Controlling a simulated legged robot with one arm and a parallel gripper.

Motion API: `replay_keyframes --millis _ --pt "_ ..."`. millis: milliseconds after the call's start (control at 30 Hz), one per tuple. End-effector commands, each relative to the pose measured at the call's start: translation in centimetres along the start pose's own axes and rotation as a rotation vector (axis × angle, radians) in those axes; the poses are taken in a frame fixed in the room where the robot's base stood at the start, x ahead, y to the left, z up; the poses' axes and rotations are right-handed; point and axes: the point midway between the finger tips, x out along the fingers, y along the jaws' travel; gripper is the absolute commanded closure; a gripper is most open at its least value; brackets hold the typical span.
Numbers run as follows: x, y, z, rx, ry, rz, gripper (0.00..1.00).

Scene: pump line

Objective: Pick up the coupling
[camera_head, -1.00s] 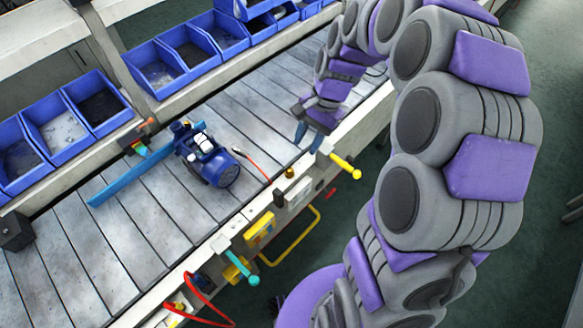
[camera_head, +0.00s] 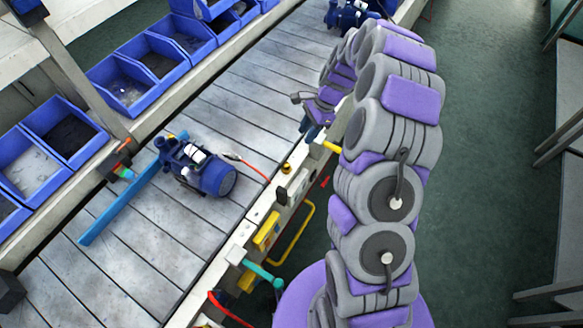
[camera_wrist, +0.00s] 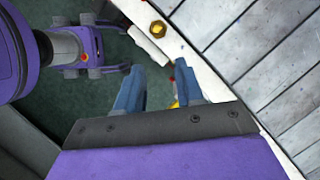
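A small brass hex piece (camera_head: 285,168), which looks like the coupling, sits on the pale front rail of the conveyor. In the wrist view it shows at the top (camera_wrist: 158,29), beyond the fingertips and apart from them. My gripper (camera_head: 311,131) hangs over the conveyor's front edge, up and right of the brass piece. In the wrist view the two blue fingers of my gripper (camera_wrist: 158,75) stand apart with nothing held between them.
A blue pump (camera_head: 195,165) with a red cable lies on the conveyor (camera_head: 245,110) beside a blue bar (camera_head: 120,205). Yellow and teal handles (camera_head: 262,268) stick out from the rail. Blue bins (camera_head: 120,85) line the back.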

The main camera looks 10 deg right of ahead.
Motion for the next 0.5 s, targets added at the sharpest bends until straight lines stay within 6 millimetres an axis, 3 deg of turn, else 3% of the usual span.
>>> replay_keyframes --millis 100,300,500 --pt "3.1 0.1 0.7 -0.002 0.004 0.008 0.63" --pt "6.8 0.3 0.0 -0.003 -0.005 0.009 0.63" --pt "8.5 0.3 -0.8 -0.002 -0.011 0.0 0.63"
